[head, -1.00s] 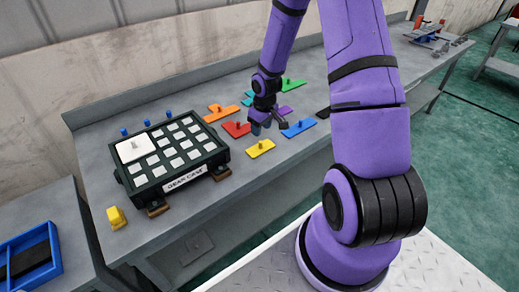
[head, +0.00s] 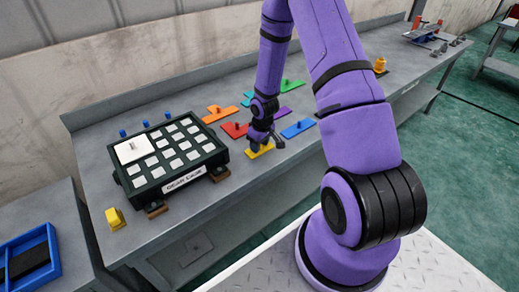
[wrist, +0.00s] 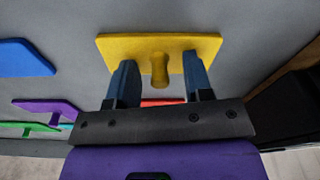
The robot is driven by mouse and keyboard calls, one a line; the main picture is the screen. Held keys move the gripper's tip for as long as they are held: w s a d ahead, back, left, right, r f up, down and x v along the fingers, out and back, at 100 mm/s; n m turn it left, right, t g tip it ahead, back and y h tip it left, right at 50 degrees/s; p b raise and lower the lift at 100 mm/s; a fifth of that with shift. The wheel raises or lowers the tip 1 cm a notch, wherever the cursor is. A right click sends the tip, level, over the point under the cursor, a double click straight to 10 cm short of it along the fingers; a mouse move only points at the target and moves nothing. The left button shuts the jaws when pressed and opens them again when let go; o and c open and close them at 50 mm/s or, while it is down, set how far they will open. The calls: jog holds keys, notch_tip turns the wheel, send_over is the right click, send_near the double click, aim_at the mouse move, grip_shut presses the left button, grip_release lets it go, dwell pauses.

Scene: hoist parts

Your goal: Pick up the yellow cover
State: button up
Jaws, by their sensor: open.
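The yellow cover (head: 256,152) is a flat plate with a small upright knob, lying on the grey bench near its front edge. In the wrist view the yellow cover (wrist: 190,44) fills the upper middle, and its knob (wrist: 159,68) stands between my two blue fingers. My gripper (head: 262,144) is right over the cover in the head view and hides part of it. In the wrist view my gripper (wrist: 160,72) is open, with a finger on either side of the knob and a gap to each. I cannot tell whether the fingertips touch the plate.
The gear case (head: 150,184) with white squares stands to the left. Red (head: 233,130), blue (head: 298,128), orange (head: 219,113), purple (head: 283,113) and green (head: 291,84) covers lie close behind and beside. A yellow block (head: 115,218) sits at the bench's left front.

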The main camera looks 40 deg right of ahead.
grip_shut()
jog(key=shift+r, duration=0.1)
